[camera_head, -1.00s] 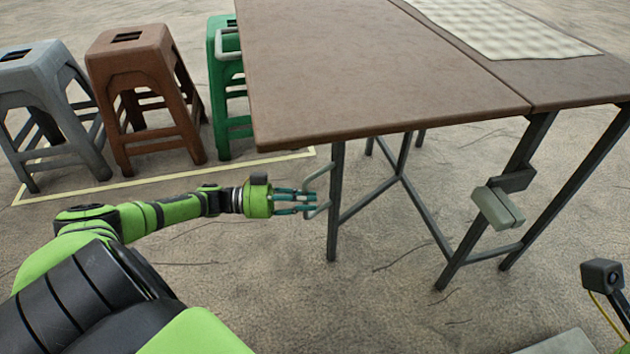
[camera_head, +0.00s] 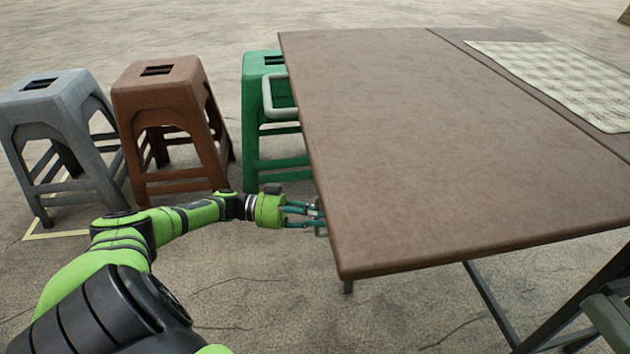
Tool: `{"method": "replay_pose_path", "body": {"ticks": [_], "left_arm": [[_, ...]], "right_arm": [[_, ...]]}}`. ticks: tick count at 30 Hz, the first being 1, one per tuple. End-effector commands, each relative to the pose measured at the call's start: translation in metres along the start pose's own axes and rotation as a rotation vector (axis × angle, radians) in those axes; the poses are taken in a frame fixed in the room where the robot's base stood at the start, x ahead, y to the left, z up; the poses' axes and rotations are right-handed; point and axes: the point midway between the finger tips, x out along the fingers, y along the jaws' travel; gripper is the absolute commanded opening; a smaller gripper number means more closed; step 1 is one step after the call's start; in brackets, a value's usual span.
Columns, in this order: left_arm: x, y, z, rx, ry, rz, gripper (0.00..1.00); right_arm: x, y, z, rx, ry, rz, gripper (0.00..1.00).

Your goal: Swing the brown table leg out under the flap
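The brown flap (camera_head: 440,150) is level and fills the middle and right of the view. A pale handle (camera_head: 267,97) sticks out from its left edge. My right gripper is not in view.
A grey stool (camera_head: 62,98), a brown stool (camera_head: 170,92) and a green stool (camera_head: 258,120) stand to the left. A checked cloth (camera_head: 565,80) lies on the tabletop beyond the seam. Dark frame bars (camera_head: 490,300) show at lower right. Floor in front is clear.

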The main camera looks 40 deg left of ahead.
Motion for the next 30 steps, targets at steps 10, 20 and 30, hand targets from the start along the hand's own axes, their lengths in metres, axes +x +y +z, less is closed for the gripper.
{"method": "replay_pose_path", "body": {"ticks": [10, 20, 30], "left_arm": [[0.0, 0.0, 0.002, -0.001, -0.005, 0.0, 0.0], [0.0, 0.0, 0.001, 0.0, -0.002, 0.0, 0.46], [-0.021, -0.001, 0.001, -0.001, -0.005, -0.004, 0.46]], "right_arm": [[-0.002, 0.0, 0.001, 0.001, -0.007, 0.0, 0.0], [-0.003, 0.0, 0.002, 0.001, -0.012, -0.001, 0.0], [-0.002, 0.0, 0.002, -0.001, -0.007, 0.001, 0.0]]}}
